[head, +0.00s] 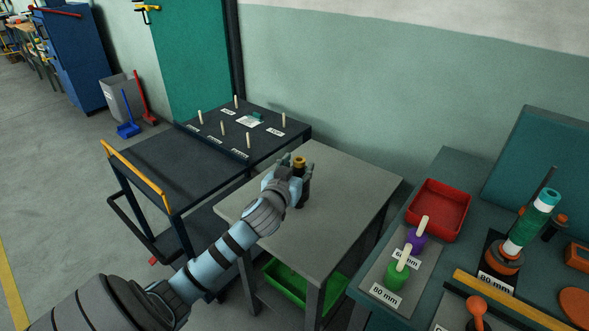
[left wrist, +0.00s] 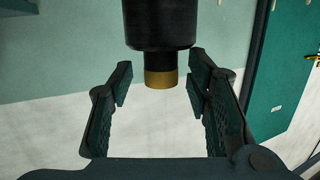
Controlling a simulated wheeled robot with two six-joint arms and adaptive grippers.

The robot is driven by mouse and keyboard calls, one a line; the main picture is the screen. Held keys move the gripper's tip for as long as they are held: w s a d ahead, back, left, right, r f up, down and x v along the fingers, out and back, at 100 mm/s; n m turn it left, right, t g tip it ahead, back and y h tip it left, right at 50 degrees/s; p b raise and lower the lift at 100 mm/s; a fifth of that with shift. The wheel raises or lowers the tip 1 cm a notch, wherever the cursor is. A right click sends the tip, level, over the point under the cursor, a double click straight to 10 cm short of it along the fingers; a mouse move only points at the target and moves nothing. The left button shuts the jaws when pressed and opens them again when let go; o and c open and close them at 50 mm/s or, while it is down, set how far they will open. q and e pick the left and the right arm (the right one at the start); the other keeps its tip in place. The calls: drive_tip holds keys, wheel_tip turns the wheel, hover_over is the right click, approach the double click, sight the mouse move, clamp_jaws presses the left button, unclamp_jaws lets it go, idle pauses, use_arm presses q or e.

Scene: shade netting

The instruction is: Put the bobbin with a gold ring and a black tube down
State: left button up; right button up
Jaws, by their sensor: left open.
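The bobbin (head: 304,191) has a black tube and a gold ring at its top. It stands upright on the grey table (head: 340,186), near the table's far left part. In the left wrist view, which is upside down, the black tube (left wrist: 160,28) and its gold ring show between the fingers. My left gripper (head: 297,168) is open around the bobbin's upper part, with a gap on both sides in the left wrist view (left wrist: 160,82). The fingers partly hide the bobbin in the head view. My right gripper is not in view.
A dark cart (head: 151,165) with several upright pegs and labels stands at the left. At the right, a teal bench holds a red tray (head: 438,209), green and purple bobbins and a banded teal roll. A green bin (head: 292,286) sits under the grey table. The table's front is clear.

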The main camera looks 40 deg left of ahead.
use_arm(q)
drive_tip(key=p+v, duration=0.2)
drive_tip(key=v, duration=1)
drive_tip(key=shift+r, duration=0.15)
